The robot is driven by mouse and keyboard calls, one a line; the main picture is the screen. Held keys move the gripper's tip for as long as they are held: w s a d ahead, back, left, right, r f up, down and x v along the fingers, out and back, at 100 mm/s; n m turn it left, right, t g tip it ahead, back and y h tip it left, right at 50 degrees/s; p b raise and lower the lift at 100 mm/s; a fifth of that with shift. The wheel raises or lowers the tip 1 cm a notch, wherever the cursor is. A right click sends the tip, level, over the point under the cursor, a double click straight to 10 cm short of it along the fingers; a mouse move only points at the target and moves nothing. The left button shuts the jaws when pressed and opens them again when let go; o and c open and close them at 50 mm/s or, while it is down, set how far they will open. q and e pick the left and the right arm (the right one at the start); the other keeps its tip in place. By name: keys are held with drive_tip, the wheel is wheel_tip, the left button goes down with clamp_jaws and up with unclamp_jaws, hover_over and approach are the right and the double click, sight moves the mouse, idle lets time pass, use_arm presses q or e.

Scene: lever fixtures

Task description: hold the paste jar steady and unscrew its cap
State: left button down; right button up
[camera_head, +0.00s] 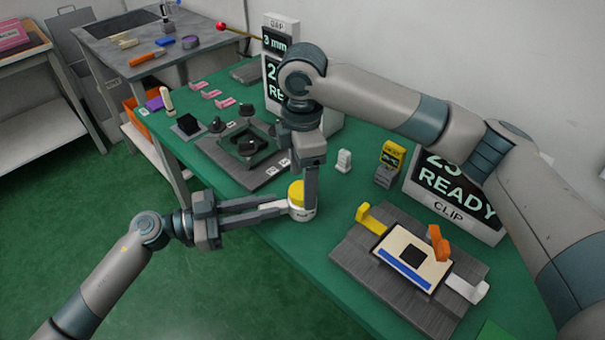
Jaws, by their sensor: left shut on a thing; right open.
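The paste jar (301,214) is a small white jar standing on the green table near its front edge. Its yellow cap (296,192) is on top. My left gripper (287,207) comes in level from the left and is shut on the jar's white body. My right gripper (303,187) points straight down above the jar, open, with its fingers at the height of the cap. One right finger hides part of the cap, so I cannot tell whether the fingers touch it.
A grey fixture (352,262) with yellow, orange and white levers lies to the right. A dark fixture plate (215,150) lies behind left. A small white bottle (344,161), a yellow-topped box (390,163) and a "READY" display (452,192) stand behind right.

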drive_tip(key=shift+f, duration=0.8)
drive_tip(key=c, duration=1.3)
drive_tip(key=shift+o, duration=0.2)
drive_tip(key=n, duration=0.6)
drive_tip(key=shift+r, duration=1.1)
